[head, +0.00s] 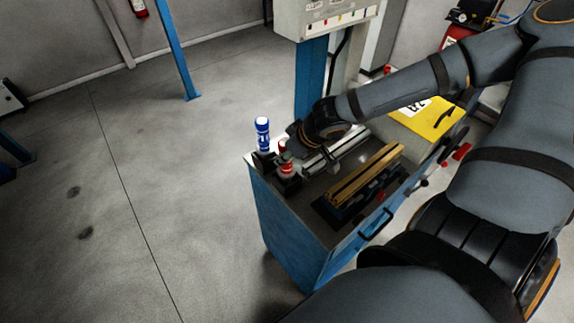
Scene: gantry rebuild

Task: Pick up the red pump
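The red pump (286,167) stands upright at the far left corner of the blue cart's top, with a black base around its lower part. A blue and white pump or bottle (262,134) stands upright just behind and to its left. My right arm reaches in from the right over the cart. My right gripper (303,148) is close beside the red pump, on its right, pointing down. Its fingers are dark and small, partly hidden by the wrist, so I cannot tell whether they touch the pump or how far apart they are. My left gripper is out of view.
The blue cart (283,233) also carries silver rails (338,150) and a brass-coloured rail (364,177). A blue post and control box (326,16) stand behind. The floor on the left is clear.

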